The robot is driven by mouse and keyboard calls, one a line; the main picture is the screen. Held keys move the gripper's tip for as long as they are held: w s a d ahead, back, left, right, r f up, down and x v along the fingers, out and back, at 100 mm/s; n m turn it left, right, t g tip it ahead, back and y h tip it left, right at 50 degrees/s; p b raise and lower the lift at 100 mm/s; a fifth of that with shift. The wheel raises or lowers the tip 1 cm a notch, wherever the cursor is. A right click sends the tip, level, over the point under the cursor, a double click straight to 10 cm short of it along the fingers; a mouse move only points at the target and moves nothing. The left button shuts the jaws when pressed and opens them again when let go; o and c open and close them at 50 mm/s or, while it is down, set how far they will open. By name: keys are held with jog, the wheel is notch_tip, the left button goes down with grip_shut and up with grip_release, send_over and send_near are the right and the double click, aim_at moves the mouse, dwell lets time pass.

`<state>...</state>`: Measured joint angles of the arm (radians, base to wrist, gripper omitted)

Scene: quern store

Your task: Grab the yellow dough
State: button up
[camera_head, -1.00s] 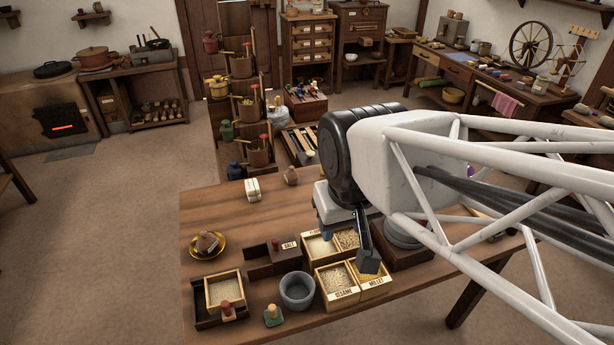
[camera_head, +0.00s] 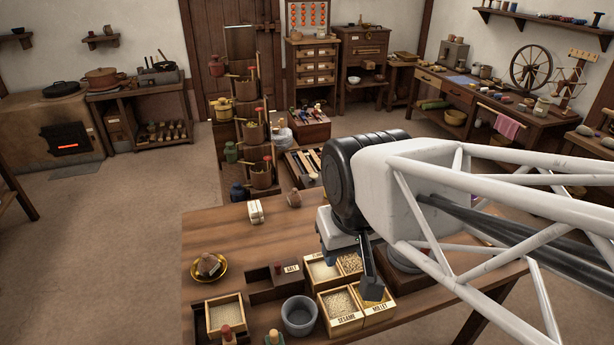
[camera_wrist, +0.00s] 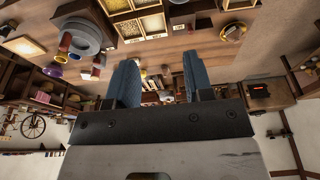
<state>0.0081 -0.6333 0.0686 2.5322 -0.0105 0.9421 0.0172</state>
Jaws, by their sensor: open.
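I cannot make out a yellow dough for certain in either view. In the head view my gripper (camera_head: 372,288) points down over the box labelled MILLET (camera_head: 379,311), which holds yellow grain. I cannot tell its height above the box. In the wrist view my gripper's two blue fingers (camera_wrist: 160,82) stand well apart with nothing between them. My arm hides part of the table's right side.
The wooden table (camera_head: 225,232) holds a SESAME box (camera_head: 343,319), a grey bowl (camera_head: 299,315), a dark SALT tray (camera_head: 274,285) and a brass dish (camera_head: 196,272). A tiered stand (camera_head: 247,150) with pots rises behind it. The table's back left is mostly clear.

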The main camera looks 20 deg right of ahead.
dwell(0.4)
jog(key=o, duration=0.5)
jog(key=n+t+h, duration=0.4)
jog(key=n+h, duration=0.7)
jog(key=n, duration=0.9)
send_over(327, 191)
jog(key=s+a, duration=0.3)
jog(key=s, duration=1)
notch_tip(327, 191, down, 20)
jog(key=w+f+n+t, duration=0.1)
jog(key=w+f+n, duration=0.1)
jog(key=w+f, duration=0.1)
jog(key=w+f+n+t+y, duration=0.1)
jog(key=w+f+n, duration=0.2)
jog(key=f, duration=0.3)
jog(key=w+f+n+t+y, duration=0.1)
jog(key=w+f+n, duration=0.1)
jog(key=w+f, duration=0.1)
jog(key=shift+a+f+n, duration=0.3)
jog(key=shift+a+f, duration=0.1)
jog(key=shift+f, duration=0.4)
